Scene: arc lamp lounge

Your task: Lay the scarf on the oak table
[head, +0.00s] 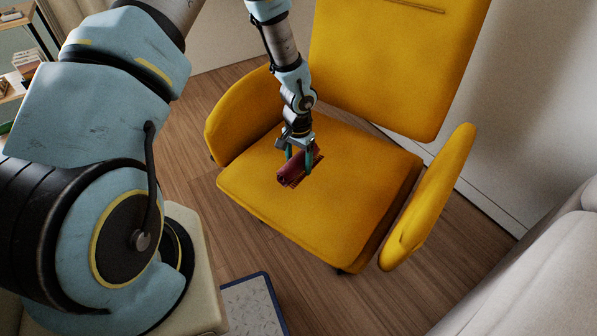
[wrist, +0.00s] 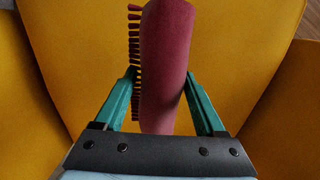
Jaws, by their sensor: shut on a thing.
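The scarf (head: 292,174) is a dark red rolled bundle with a fringe along one side, at the yellow armchair's seat. In the wrist view the scarf (wrist: 166,62) stands between the two green fingers, fringe to the left. My gripper (head: 300,155) is shut on the scarf, one finger on each side; it also shows in the wrist view (wrist: 160,95). I cannot tell whether the scarf rests on the seat or hangs just above it. I cannot make out for certain which piece of furniture is the oak table.
The yellow armchair (head: 345,203) has raised armrests on both sides and a tall back. A pale sofa (head: 540,270) fills the lower right. A wooden shelf unit (head: 12,88) with small items stands at the far left. A blue-edged rug or mat (head: 255,308) lies below.

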